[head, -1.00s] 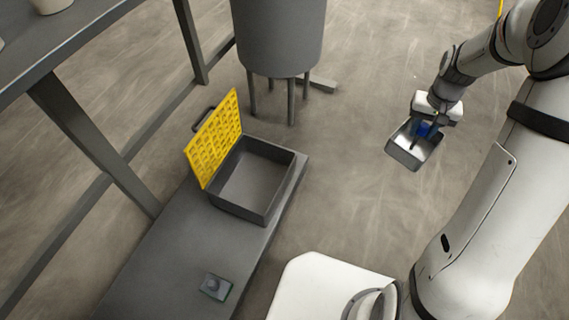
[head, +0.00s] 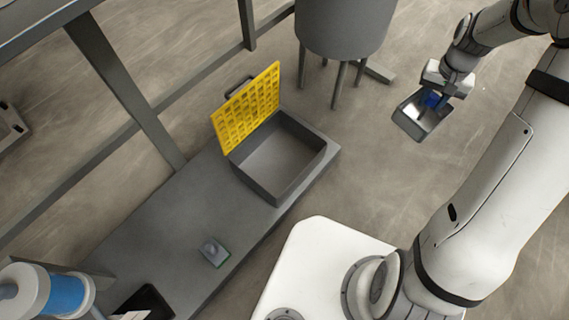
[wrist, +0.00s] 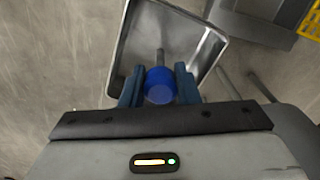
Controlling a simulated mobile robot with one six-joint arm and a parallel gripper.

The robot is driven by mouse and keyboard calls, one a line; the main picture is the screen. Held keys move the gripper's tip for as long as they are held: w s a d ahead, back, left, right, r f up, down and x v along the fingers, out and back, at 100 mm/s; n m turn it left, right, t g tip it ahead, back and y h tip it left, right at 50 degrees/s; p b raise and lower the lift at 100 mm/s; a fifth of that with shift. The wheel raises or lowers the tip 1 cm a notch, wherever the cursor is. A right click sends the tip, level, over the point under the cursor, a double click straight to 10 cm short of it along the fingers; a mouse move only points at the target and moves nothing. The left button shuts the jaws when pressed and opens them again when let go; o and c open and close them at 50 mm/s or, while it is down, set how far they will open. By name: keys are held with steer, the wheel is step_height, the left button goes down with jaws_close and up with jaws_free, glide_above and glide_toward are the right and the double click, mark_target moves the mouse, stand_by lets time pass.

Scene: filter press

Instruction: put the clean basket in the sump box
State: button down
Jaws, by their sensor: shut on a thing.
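The clean basket is a shiny metal tray-like basket (head: 420,120) with a blue knob, held in the air at the upper right of the head view. My gripper (head: 436,98) is shut on its blue knob. In the wrist view the blue knob (wrist: 160,86) sits between the two fingers, and the basket (wrist: 190,40) extends beyond them. The sump box (head: 285,157) is a grey open box on a low grey platform in the middle of the head view. Its yellow grid lid (head: 247,108) stands raised at the left. The box looks empty. The basket is apart from it, to its upper right.
A grey tank on legs (head: 343,28) stands behind the sump box. A small grey-green block (head: 214,251) lies on the platform (head: 165,225). A grey frame post (head: 125,90) rises at the left. Open floor lies between the box and the basket.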

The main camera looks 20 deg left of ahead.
steer(key=s+a+f+n+p, duration=0.1)
steer(key=a+f, duration=0.5)
steer(key=a, duration=0.4)
steer(key=s+a+f+p, duration=0.2)
steer(key=a+f, duration=0.4)
steer(key=a, duration=0.4)
steer(key=s+a+f+n+p, duration=0.1)
steer(key=s+a+f+p, duration=0.1)
steer(key=s+a+f, duration=0.95)
steer(key=shift+w+a+f+b, duration=0.25)
steer(key=shift+f+b, duration=0.8)
steer(key=shift+f, duration=1.7)
steer(key=shift+w+a+f+b, duration=0.25)
steer(key=shift+f+b, duration=0.75)
steer(key=shift+f, duration=1.8)
steer(key=shift+w+a+f+b, duration=0.25)
steer(key=shift+f+b, duration=0.8)
steer(key=shift+f, duration=1.7)
steer(key=shift+f, duration=0.25)
steer(key=c, duration=1.1)
jaws_free()
